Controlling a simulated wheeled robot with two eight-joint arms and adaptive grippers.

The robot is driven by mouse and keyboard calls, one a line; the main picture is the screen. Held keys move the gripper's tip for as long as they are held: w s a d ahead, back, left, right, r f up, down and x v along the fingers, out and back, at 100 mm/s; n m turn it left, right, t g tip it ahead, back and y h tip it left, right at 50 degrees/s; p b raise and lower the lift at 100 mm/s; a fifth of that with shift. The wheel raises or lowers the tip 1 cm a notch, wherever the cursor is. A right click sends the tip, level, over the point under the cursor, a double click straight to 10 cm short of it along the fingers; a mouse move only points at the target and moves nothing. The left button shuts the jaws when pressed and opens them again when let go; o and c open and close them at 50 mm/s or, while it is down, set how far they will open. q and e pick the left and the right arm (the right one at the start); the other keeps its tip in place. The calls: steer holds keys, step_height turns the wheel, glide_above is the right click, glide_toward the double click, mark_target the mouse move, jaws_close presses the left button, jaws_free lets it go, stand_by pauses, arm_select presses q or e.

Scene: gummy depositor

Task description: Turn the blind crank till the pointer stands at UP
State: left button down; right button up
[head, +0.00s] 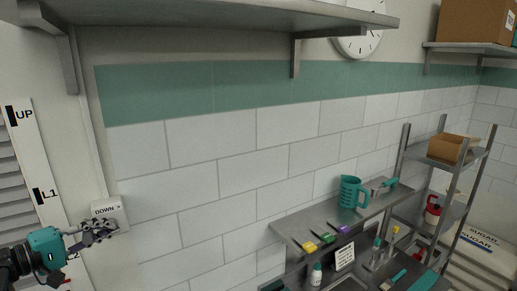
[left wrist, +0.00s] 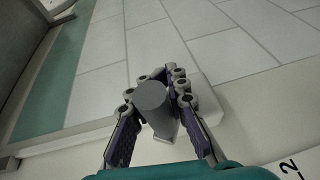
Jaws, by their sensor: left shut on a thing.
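The white crank box (head: 108,210) on the wall at left carries a DOWN label with an arrow. The white scale strip (head: 36,165) beside the blind shows UP near its top and L1 lower down. My left gripper (head: 100,232) is at the front of the crank box, shut on the crank handle. In the left wrist view, the grey round handle (left wrist: 152,97) sits between the two fingers of my left gripper (left wrist: 158,92). The crank arm is mostly hidden behind my fingers. I cannot make out the pointer clearly. My right gripper is not in view.
The slatted blind (head: 8,185) is at the far left. A metal shelf (head: 215,12) juts out overhead. A lower shelf (head: 290,222) holds a teal jug (head: 352,191) and coloured pieces. A metal rack (head: 447,205) stands at right. The tiled wall right of the crank is clear.

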arm_select(q)
steer(key=shift+s+a+f+b, duration=0.15)
steer(key=shift+f+b, duration=0.2)
steer(key=shift+f, duration=0.25)
steer(key=shift+w+a+f+b, duration=0.15)
steer(key=shift+f+b, duration=0.2)
steer(key=shift+f, duration=0.2)
step_height(320, 180, down, 3)
steer(key=shift+d+r+b, duration=0.1)
steer(key=shift+r+b, duration=0.1)
steer(key=shift+b, duration=0.7)
